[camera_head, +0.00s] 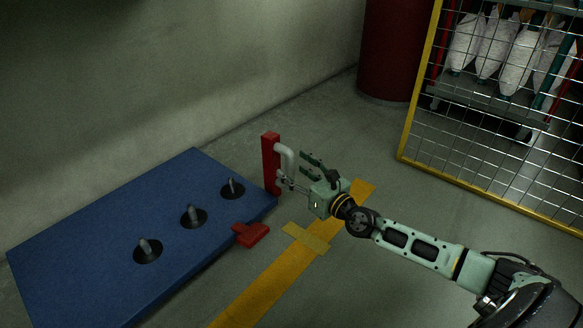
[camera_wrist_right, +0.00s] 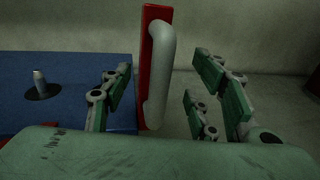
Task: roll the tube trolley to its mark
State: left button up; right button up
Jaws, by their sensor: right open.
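The tube trolley is a low blue platform (camera_head: 95,225) with several grey pegs in dark round sockets. A red upright (camera_head: 270,163) with a white handle (camera_head: 287,158) stands at its far right corner. My right gripper (camera_head: 299,172) is open at the handle. In the right wrist view the white handle (camera_wrist_right: 160,75) stands upright between my spread fingers, with gaps on both sides. The floor has a yellow tape line (camera_head: 260,292) with a short crosspiece (camera_head: 306,238), right of the trolley. My left gripper is out of view.
A red pedal-like piece (camera_head: 250,235) sticks out from the trolley's right side. A bare wall (camera_head: 200,70) runs behind. A dark red cylinder (camera_head: 390,50) and a yellow-framed mesh cage (camera_head: 410,120) holding pale wrapped items stand at the back right. Grey floor is clear between.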

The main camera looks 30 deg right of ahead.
jog(key=shift+s+d, duration=0.15)
jog(key=shift+s, duration=0.95)
jog(key=shift+s+d, duration=0.15)
jog(key=shift+s, duration=0.9)
jog(key=s+d, duration=0.1)
jog(key=s, duration=1)
jog(key=shift+s+d, duration=0.4)
